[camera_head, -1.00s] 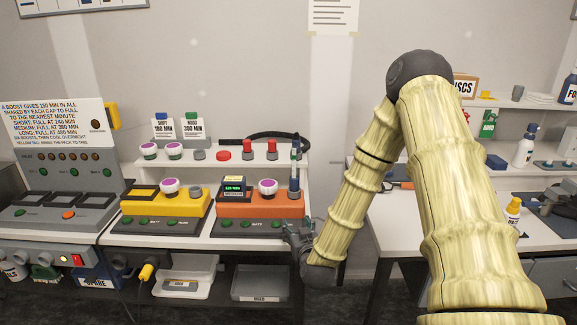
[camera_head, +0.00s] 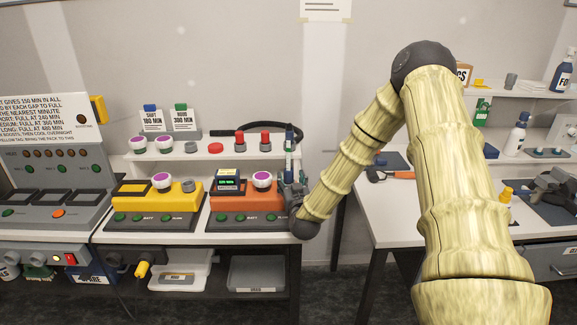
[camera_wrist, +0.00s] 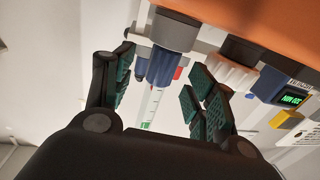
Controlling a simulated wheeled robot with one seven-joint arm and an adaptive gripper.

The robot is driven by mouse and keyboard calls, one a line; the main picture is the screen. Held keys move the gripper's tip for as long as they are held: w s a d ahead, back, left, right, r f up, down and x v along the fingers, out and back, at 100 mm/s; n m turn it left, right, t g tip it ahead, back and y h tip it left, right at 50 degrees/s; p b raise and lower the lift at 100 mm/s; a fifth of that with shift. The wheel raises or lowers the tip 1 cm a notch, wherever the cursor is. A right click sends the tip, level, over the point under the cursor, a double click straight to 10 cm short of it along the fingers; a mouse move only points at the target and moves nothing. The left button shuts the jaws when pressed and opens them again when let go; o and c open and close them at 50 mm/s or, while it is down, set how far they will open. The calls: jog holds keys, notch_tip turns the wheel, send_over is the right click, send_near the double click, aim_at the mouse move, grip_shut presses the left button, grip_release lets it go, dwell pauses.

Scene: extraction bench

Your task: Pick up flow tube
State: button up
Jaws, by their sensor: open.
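The flow tube (camera_head: 289,152) stands upright at the right end of the orange unit (camera_head: 237,202), with a dark blue part at its top. In the wrist view a clear tube with green marks (camera_wrist: 151,108) runs below a blue ribbed collar (camera_wrist: 161,66) and a grey block (camera_wrist: 174,31). My gripper (camera_head: 290,182) is at the tube's lower part in the head view. In the wrist view my gripper (camera_wrist: 163,92) is open, with the tube and collar between its green-padded fingers. I cannot tell whether a finger touches it. The gripper partly hides the tube's foot.
A yellow unit (camera_head: 157,193) stands left of the orange one. A shelf behind holds red and grey knobs and a black cable (camera_head: 255,129). A gap separates this bench from the white table (camera_head: 400,220) on the right. Grey bins (camera_head: 257,274) sit below.

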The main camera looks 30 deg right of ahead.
aim_at(289, 176)
jog(key=shift+p+x, duration=0.65)
jog(key=shift+x, duration=1.3)
jog(key=shift+a, duration=0.1)
grip_shut()
jog(key=shift+w+r, duration=0.1)
